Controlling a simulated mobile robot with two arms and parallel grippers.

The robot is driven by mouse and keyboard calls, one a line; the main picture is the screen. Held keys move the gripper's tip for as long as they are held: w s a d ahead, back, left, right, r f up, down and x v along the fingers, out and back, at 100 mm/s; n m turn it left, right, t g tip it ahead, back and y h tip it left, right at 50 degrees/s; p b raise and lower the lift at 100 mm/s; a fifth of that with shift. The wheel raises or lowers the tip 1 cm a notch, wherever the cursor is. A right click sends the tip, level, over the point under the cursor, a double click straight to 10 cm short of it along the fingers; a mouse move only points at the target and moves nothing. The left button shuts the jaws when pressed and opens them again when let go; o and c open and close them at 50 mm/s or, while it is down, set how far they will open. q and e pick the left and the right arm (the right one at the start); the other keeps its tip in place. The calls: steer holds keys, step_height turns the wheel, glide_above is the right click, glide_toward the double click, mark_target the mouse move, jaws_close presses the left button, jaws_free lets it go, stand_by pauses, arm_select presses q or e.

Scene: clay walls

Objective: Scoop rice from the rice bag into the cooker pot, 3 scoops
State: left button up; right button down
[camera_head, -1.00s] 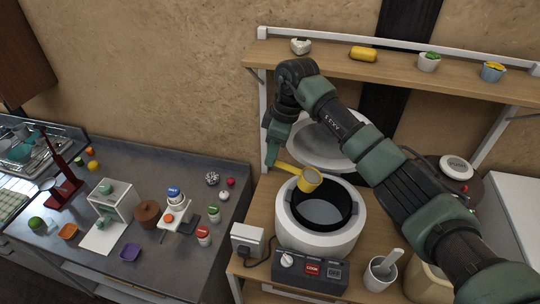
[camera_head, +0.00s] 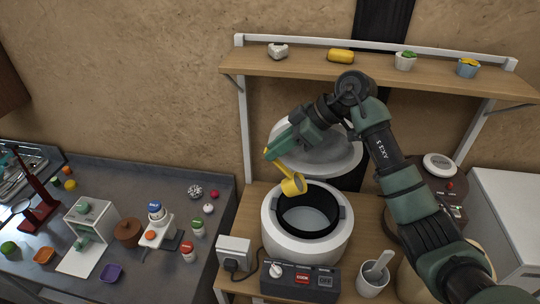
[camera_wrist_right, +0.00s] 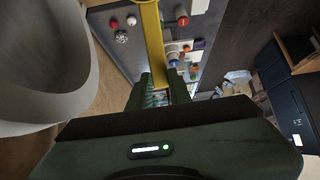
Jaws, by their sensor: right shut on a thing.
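My right gripper (camera_head: 270,154) is shut on the handle of a yellow scoop (camera_head: 293,186). The handle also runs up from the jaws in the right wrist view (camera_wrist_right: 152,40). The scoop's cup is tilted over the left back rim of the cooker pot (camera_head: 308,232). The pot is open, dark inside, with a pale grey surface at the bottom; I cannot tell whether that is rice. Its lid (camera_head: 318,158) stands raised behind it. A beige rounded thing (camera_head: 484,253), perhaps the rice bag, is partly hidden by my right arm. My left gripper is out of view.
A shelf (camera_head: 385,70) with small items spans above the cooker. A mortar with pestle (camera_head: 374,273) stands right of the cooker's control panel. A white socket box (camera_head: 233,250) is at its left. The dark counter (camera_head: 170,180) at left carries many small objects.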

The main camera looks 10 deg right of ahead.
steer(key=shift+s+d+t+y+b, duration=0.15)
steer(key=shift+d+t+y+b, duration=0.25)
steer(key=shift+b, duration=0.6)
steer(key=shift+d+r, duration=0.15)
steer(key=shift+d, duration=0.2)
steer(key=s+d+t+y+b, duration=0.1)
steer(key=d+y+b, duration=0.3)
steer(key=d+y, duration=0.4)
steer(key=shift+s+d+f+t+b, duration=0.4)
steer(key=shift+s+d, duration=0.3)
steer(key=shift+s, duration=0.2)
steer(key=shift+s+f, duration=0.1)
